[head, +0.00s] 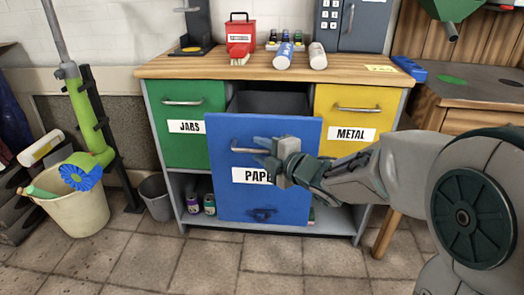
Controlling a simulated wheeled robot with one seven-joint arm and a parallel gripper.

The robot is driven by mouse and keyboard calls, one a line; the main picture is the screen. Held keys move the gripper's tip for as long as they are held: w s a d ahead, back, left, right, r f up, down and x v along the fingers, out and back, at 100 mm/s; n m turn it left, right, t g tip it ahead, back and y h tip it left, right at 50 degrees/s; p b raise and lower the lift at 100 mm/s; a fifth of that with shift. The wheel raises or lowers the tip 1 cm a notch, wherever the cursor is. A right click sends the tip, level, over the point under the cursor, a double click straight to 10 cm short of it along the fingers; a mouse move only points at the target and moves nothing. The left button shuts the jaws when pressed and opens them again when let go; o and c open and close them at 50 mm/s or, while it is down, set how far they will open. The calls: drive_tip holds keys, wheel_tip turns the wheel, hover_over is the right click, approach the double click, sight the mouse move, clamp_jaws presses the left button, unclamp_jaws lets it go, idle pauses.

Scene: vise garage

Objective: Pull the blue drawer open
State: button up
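The blue drawer (240,197), labelled "PAPE" with the rest of the word covered, stands pulled out from the cabinet between a green drawer (184,140) and a yellow drawer (343,120). Its dark inside shows behind the top edge of its front. Its silver bar handle (247,150) runs level across the upper front. My gripper (268,155) is at the handle's right end, reached in from the right. Its fingers overlap the handle, but I cannot tell whether they are closed around it. The right part of the label is hidden behind my gripper.
A cream bucket (78,212) and grey bin (156,196) stand on the left. The tiled floor in front is clear. A workbench stands right.

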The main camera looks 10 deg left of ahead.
drive_tip(key=p+v, duration=0.3)
drive_tip(key=v, duration=1)
drive_tip(key=shift+s+d, duration=0.25)
drive_tip(key=shift+d, duration=0.05)
drive_tip(key=shift+r, duration=0.1)
drive_tip(key=d+r+m+h+p, duration=1.2)
drive_tip(key=d+r+m+p, duration=0.2)
drive_tip(key=m+p, duration=0.3)
drive_tip(key=s+r+m+g+p, duration=0.4)
drive_tip(key=s+p, duration=0.2)
drive_tip(key=s, duration=0.1)
drive_tip(key=s+r+m+g+p, duration=0.4)
drive_tip(key=s+m+p, duration=0.1)
drive_tip(key=s+p, duration=0.2)
drive_tip(key=shift+a+r, duration=0.25)
drive_tip(key=shift+a, duration=0.25)
